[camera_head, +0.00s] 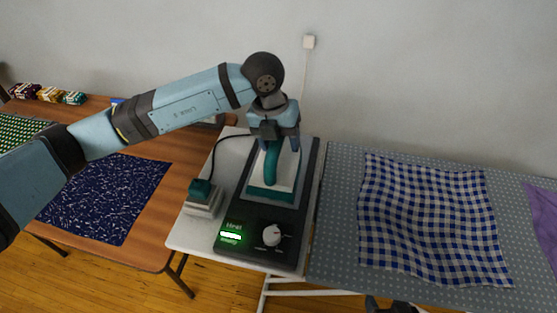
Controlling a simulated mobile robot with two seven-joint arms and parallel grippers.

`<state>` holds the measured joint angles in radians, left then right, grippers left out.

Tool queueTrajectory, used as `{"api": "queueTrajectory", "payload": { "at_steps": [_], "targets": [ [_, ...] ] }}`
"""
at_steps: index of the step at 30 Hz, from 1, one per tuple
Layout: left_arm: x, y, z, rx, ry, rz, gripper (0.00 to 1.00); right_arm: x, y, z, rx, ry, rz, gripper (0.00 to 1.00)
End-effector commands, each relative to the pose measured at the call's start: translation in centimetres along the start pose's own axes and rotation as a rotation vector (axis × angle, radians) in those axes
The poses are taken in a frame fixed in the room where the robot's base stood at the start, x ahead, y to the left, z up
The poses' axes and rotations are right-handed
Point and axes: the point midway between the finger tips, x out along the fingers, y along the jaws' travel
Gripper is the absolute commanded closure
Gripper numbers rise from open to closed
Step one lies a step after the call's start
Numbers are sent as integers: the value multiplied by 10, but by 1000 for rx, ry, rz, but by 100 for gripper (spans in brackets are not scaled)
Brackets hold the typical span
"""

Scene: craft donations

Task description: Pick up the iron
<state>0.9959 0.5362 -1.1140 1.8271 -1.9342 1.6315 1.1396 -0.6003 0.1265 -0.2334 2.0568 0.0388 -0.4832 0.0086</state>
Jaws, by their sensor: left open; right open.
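The iron, with a teal curved handle (271,166) and a white and teal body, rests on a black base unit (259,229) with a green lit display and a white knob. My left gripper (277,146) comes down from above and is open, with its fingers at either side of the upper handle. I cannot tell whether they touch it. The gripper hides the top of the handle. My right gripper (391,306) is open and only partly in view at the bottom edge, away from the iron, in front of the dotted grey board.
A teal and white block (202,197) with a black cord stands left of the base on the white table (190,234). A blue checked cloth (430,222) lies on the grey board (338,213). Navy cloth (112,194) and small fabric bundles (50,94) lie on the wooden table.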

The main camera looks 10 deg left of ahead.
Motion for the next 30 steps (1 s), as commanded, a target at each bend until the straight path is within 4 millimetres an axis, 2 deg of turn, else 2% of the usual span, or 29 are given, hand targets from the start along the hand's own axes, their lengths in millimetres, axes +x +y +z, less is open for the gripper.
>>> {"api": "queueTrajectory", "payload": {
  "at_steps": [6,12,14,24,30],
  "targets": [
    [2,0,0,1,-2,0,42,0,-1,0,7,1,0,37],
    [2,0,0,1,-1,0,88,0,-3,0,13,0,0,37],
    [2,0,0,1,-1,0,100,0,-4,1,15,-2,0,37],
    [-3,-1,1,2,-4,-3,100,-2,-5,4,13,-8,-2,37],
    [-18,-4,1,3,-6,-3,100,-2,-2,4,4,-9,-2,37]
  ]
}}
